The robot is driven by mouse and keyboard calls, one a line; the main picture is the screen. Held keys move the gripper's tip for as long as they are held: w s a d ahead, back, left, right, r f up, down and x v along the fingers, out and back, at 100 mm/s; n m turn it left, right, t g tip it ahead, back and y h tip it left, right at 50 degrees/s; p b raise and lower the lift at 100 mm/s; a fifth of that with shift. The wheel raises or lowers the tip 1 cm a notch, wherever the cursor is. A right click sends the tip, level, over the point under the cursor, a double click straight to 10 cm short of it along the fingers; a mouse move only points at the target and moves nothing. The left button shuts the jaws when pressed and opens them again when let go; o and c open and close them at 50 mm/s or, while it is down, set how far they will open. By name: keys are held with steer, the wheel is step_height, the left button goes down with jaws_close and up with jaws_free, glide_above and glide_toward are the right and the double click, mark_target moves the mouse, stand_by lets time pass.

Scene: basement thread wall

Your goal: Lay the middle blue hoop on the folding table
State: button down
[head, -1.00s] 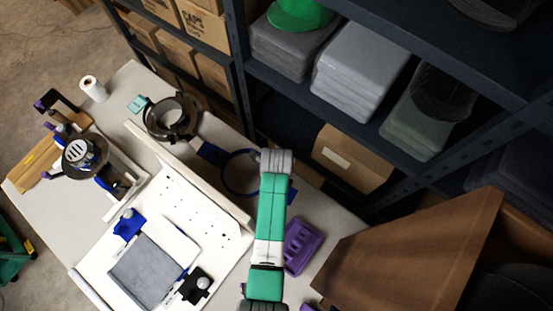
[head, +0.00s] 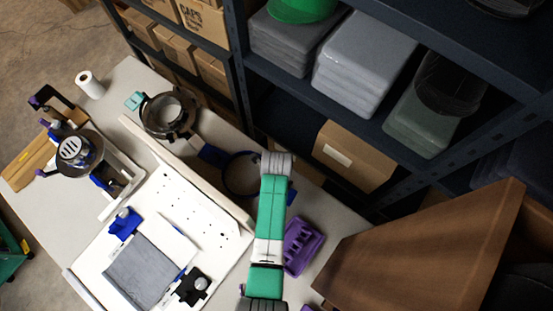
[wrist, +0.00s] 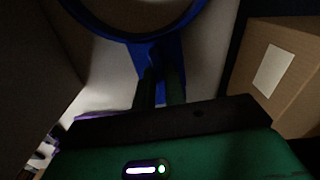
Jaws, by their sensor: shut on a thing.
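A blue hoop (wrist: 172,55) with a tab fills the top of the wrist view. My gripper (wrist: 160,85) is shut on this tab, its two dark fingers close together. In the head view a dark blue hoop (head: 223,177) shows just left of my arm, over the back edge of the white-topped table (head: 45,225). My arm covers its right side, and my fingers are hidden there. I cannot tell whether the hoop touches the table.
A white board with an upright rail (head: 180,165) stands left of the hoop. A round dark fixture (head: 152,125) is behind it, a purple tray (head: 300,246) right of my arm. Shelves with a cardboard box (head: 350,157) rise behind. A brown panel (head: 430,255) stands at right.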

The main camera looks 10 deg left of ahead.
steer(key=c, duration=1.4)
jaws_free()
step_height(320, 180, up, 8)
steer(key=shift+f+p, duration=0.15)
steer(key=shift+p, duration=1.1)
step_height(320, 180, up, 25)
steer(key=p, duration=2.5)
steer(key=shift+p, duration=0.3)
